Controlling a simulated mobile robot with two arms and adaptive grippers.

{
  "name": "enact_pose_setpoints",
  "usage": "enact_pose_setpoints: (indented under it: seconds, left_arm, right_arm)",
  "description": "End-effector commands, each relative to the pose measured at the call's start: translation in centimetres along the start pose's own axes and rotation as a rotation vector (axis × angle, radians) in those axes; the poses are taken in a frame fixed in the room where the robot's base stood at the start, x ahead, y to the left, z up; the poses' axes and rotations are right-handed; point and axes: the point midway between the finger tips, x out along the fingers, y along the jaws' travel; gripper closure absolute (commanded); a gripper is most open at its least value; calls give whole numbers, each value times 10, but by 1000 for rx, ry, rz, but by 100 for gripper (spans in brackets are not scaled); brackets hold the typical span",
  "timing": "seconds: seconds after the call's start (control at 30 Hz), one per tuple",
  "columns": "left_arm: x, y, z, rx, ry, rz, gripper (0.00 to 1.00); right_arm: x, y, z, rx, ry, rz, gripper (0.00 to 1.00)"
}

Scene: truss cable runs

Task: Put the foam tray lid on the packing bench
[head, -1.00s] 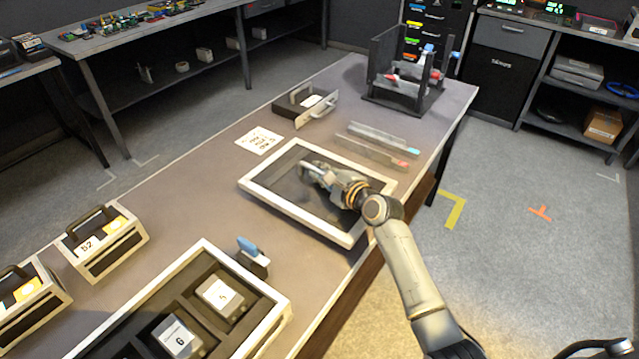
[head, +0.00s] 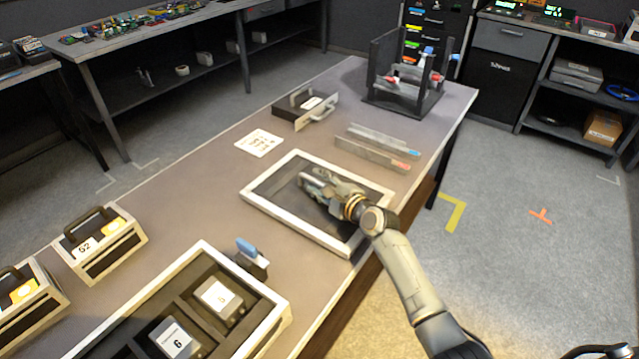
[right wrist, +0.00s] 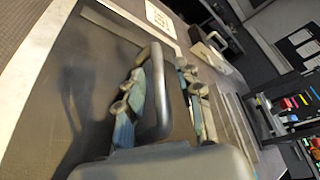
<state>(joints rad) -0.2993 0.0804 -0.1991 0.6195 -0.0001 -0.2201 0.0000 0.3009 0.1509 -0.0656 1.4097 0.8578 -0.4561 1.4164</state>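The foam tray lid (head: 268,212) is a dark panel with a white frame. It lies flat on the packing bench (head: 205,190), near the bench's right edge in the head view. My right gripper (head: 315,186) is over the middle of the lid. In the right wrist view its fingers (right wrist: 163,95) stand apart on either side of the lid's dark handle (right wrist: 162,85), with a gap on one side, so it looks open. The lid's dark panel and pale frame (right wrist: 35,60) fill the left of that view. My left gripper is not in view.
A white-rimmed tray (head: 275,325) with numbered boxes stands at the front, a blue-handled tool (head: 250,255) beside it. A printed card (head: 258,143), a handled block (head: 303,108), flat bars (head: 375,150) and a dark rack (head: 405,80) lie beyond the lid. Bare bench surrounds the card.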

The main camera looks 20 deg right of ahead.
Motion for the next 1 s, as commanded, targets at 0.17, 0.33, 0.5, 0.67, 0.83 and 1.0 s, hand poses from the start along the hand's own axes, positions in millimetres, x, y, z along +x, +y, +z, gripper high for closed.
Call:
enact_pose_setpoints:
  seconds: [0.17,0.33,0.5,0.67,0.83,1.0]
  left_arm:
    - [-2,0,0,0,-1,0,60]
    - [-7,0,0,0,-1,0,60]
    - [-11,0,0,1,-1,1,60]
    - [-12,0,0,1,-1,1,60]
    - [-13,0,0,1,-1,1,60]
    - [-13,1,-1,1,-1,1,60]
  right_arm:
    - [-4,-1,1,0,0,0,64]
    - [-30,-2,1,-1,1,0,64]
    - [-68,-1,1,-1,1,1,64]
    - [-98,-1,1,-1,0,0,64]
    - [-116,-1,1,0,-1,1,64]
    - [-121,-2,1,-1,-1,0,64]
